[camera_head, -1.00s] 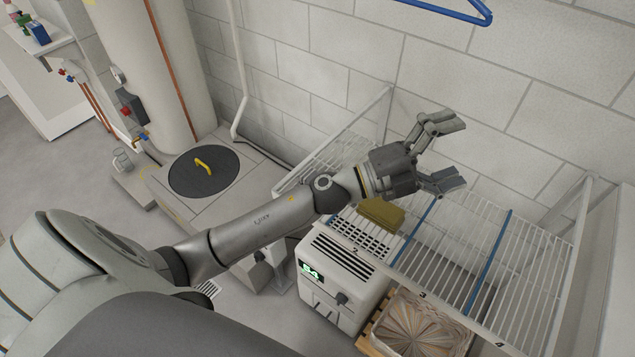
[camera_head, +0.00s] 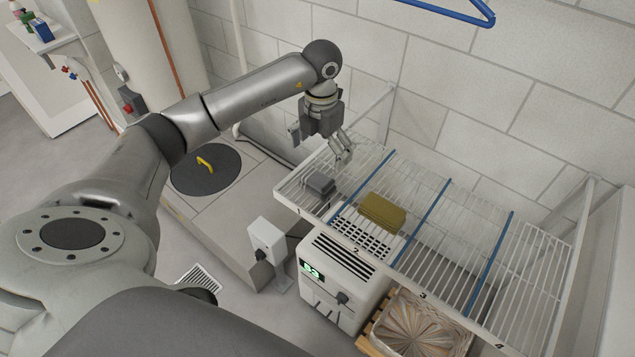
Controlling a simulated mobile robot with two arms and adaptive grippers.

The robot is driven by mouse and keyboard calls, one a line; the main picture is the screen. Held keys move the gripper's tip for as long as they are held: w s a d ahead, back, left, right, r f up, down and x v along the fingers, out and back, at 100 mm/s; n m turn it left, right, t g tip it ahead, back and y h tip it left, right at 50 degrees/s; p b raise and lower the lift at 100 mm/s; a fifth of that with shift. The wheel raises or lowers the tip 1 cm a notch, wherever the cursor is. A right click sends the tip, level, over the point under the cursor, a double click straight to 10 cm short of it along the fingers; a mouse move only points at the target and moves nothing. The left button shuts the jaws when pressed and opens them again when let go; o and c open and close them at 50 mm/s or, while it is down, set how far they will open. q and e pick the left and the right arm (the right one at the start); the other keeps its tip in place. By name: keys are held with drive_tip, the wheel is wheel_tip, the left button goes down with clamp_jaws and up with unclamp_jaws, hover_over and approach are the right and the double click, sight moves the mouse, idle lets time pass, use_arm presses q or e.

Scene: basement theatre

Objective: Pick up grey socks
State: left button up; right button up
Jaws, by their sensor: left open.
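A small grey folded bundle (camera_head: 320,184), which looks like the grey socks, lies on the white wire rack (camera_head: 460,215) in its leftmost section, marked 1. My left gripper (camera_head: 342,154) points down above the rack's back left part, a little behind and to the right of the grey bundle. It is open, and nothing shows between its fingers. The gap between fingers and rack is hard to judge. My right gripper is not in view.
An olive folded bundle (camera_head: 382,213) lies on the rack in section 2. Blue bars (camera_head: 427,207) divide the rack. A blue hanger (camera_head: 450,12) hangs above. The block wall is behind.

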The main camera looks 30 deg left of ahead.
sight(320, 175)
use_arm(q)
wheel_tip(320, 175, down, 5)
drive_tip(key=shift+r+p, duration=0.1)
drive_tip(key=shift+p, duration=0.3)
drive_tip(key=shift+f+p, duration=0.3)
drive_tip(key=shift+f, duration=0.35)
drive_tip(key=f, duration=0.3)
drive_tip(key=f+p, duration=0.1)
drive_tip(key=shift+w+a+f, duration=0.2)
drive_tip(key=shift+w+a, duration=0.05)
drive_tip(key=shift+w, duration=0.05)
drive_tip(key=c, duration=1)
